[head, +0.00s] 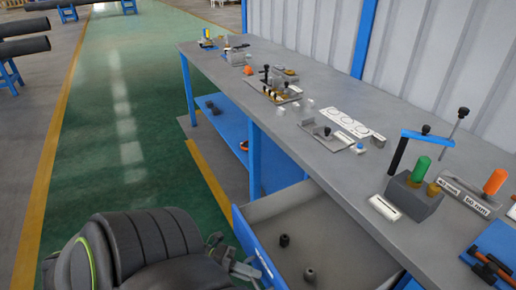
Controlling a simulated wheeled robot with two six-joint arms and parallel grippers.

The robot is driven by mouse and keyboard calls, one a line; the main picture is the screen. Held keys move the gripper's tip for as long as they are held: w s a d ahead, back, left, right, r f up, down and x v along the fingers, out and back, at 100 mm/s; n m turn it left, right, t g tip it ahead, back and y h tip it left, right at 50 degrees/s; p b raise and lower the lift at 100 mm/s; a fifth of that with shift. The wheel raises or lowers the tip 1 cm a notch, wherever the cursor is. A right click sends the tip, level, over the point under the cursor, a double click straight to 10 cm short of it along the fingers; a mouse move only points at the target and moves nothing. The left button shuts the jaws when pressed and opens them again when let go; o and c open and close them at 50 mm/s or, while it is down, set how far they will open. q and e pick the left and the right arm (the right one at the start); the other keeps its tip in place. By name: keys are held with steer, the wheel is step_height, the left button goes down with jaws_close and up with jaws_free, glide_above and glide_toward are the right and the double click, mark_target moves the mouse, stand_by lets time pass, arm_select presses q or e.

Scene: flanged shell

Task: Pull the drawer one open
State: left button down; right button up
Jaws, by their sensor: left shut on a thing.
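A drawer (252,241) with a blue front stands pulled out from under the grey workbench, and its grey inside shows. Two small dark parts lie in it, one (285,240) towards the back and one (310,274) nearer the front. My left gripper (246,269) is at the outer side of the blue front, shut on the drawer's handle. The handle is mostly hidden by the gripper and too small to make out. The drawer's lower right part is cut off by the bench and the frame edge. My right gripper is out of view.
A blue lower shelf (228,130) is under the bench. The green floor (120,150) left of the bench is clear.

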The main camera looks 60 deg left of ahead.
arm_select(q)
steer(key=shift+s, duration=0.1)
steer(key=c, duration=1.5)
jaws_free()
steer(key=b+v, duration=0.2)
steer(key=v, duration=1.5)
steer(key=shift+a+b, duration=0.2)
steer(key=shift+b, duration=0.2)
steer(key=shift+s, duration=0.1)
